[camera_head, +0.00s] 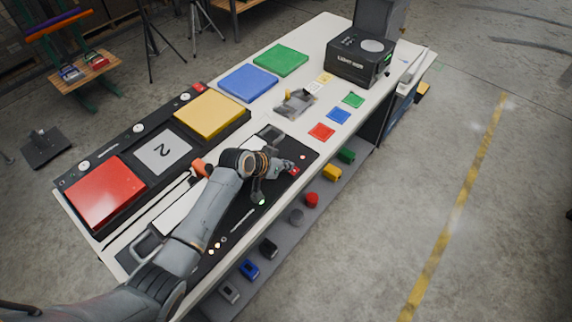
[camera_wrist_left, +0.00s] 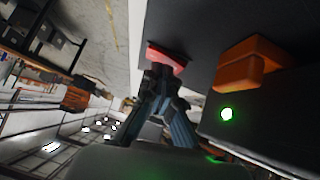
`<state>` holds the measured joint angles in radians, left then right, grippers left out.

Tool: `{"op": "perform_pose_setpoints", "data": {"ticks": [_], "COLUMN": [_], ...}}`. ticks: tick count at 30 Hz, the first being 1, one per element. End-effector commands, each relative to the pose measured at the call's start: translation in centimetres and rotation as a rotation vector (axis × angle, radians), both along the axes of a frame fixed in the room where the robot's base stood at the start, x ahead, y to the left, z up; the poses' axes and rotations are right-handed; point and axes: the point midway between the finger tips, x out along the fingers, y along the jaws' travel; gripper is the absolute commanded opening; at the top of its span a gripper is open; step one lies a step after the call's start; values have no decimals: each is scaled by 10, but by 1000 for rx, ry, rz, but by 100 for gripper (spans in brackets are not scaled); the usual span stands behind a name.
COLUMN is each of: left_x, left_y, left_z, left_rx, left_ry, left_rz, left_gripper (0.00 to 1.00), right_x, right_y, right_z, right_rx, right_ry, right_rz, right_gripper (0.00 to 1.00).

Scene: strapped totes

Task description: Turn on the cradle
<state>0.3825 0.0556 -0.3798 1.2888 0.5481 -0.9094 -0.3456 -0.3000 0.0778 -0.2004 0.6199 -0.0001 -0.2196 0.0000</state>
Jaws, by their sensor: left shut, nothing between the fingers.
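A long black unit (camera_head: 236,232) lies along the front of the white bench in the head view; I cannot tell for sure that it is the cradle. It has a small red button (camera_head: 294,170) near its right end and a lit green light (camera_head: 262,202) on its front part. My left gripper (camera_head: 286,171) is shut and empty, right at the red button. In the left wrist view my fingertips (camera_wrist_left: 163,77) meet the red button (camera_wrist_left: 166,56); whether they press it cannot be told. The green light (camera_wrist_left: 227,113) glows there too. My right gripper is out of view.
Behind the unit is a black panel with red (camera_head: 105,192), grey "2" (camera_head: 162,152) and yellow (camera_head: 209,113) pads. Blue and green pads, small colored squares and a black box (camera_head: 358,58) are farther right. Several small blocks sit on the lower shelf (camera_head: 277,258).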

Motion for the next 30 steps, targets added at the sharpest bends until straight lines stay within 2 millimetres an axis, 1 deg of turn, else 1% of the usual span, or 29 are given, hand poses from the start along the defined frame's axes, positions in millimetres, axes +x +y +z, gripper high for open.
{"op": "perform_pose_setpoints", "data": {"ticks": [5, 11, 13, 24, 30], "left_x": [1, 4, -2, -41, -54], "left_y": [-2, -7, -2, 19, 26], "left_z": [14, 49, 46, 88, 104], "left_rx": [0, 1, 0, 1, 1], "left_ry": [-1, -1, -2, -3, 0], "left_rz": [1, 3, 4, 4, 5], "left_gripper": [0, 0, 0, 0, 0], "right_x": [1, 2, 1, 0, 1], "right_y": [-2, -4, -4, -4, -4], "right_z": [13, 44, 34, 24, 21], "right_rx": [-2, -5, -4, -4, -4], "right_ry": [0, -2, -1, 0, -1], "right_rz": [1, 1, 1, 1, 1], "right_gripper": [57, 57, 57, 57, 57]}}
